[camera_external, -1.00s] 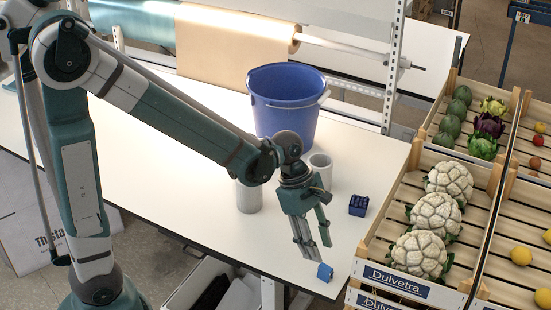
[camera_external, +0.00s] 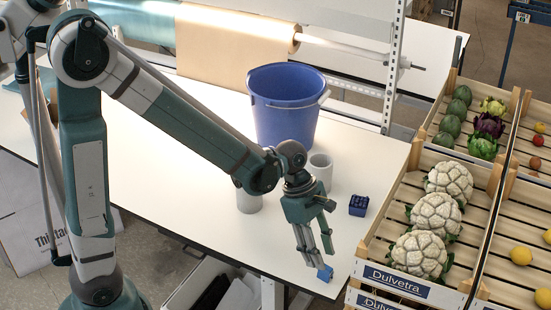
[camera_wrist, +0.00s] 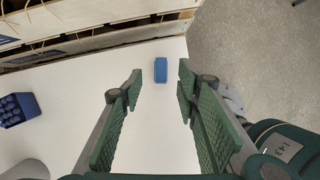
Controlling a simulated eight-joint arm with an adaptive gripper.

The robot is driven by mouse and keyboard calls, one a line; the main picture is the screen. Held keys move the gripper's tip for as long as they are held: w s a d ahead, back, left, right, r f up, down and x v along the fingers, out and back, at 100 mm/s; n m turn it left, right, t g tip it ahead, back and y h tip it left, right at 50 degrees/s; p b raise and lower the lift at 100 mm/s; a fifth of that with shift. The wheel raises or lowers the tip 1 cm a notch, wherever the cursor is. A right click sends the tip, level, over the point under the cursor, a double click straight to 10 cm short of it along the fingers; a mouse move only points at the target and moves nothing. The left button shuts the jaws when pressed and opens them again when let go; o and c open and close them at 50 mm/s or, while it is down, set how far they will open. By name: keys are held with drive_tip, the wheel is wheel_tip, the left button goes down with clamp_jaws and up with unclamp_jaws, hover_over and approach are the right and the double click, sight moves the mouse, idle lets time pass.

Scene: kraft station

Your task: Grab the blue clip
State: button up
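A small light-blue block-like piece, the blue clip (camera_external: 325,273), lies on the white table near its front edge, close to the crates. In the wrist view the blue clip (camera_wrist: 160,70) is upright in the picture, beyond my fingertips and in line with the gap between them. My gripper (camera_external: 318,260) points down just above and beside the clip, overlapping it slightly in the external view. In the wrist view my gripper (camera_wrist: 160,82) is open, with nothing between its green ridged fingers. I cannot tell exactly how high the fingertips are above the table.
A dark blue ridged block (camera_external: 358,205) sits behind the clip. Grey-white cylinders (camera_external: 320,168) and a blue bucket (camera_external: 285,110) stand further back. A wooden crate (camera_external: 372,248) with cauliflowers borders the table's right. The table edge is close to the clip.

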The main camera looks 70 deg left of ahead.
sight(325, 272)
drive_tip(key=shift+f, duration=0.15)
drive_tip(key=shift+x, duration=2.55)
drive_tip(key=shift+d, duration=0.2)
drive_tip(key=c, duration=0.8)
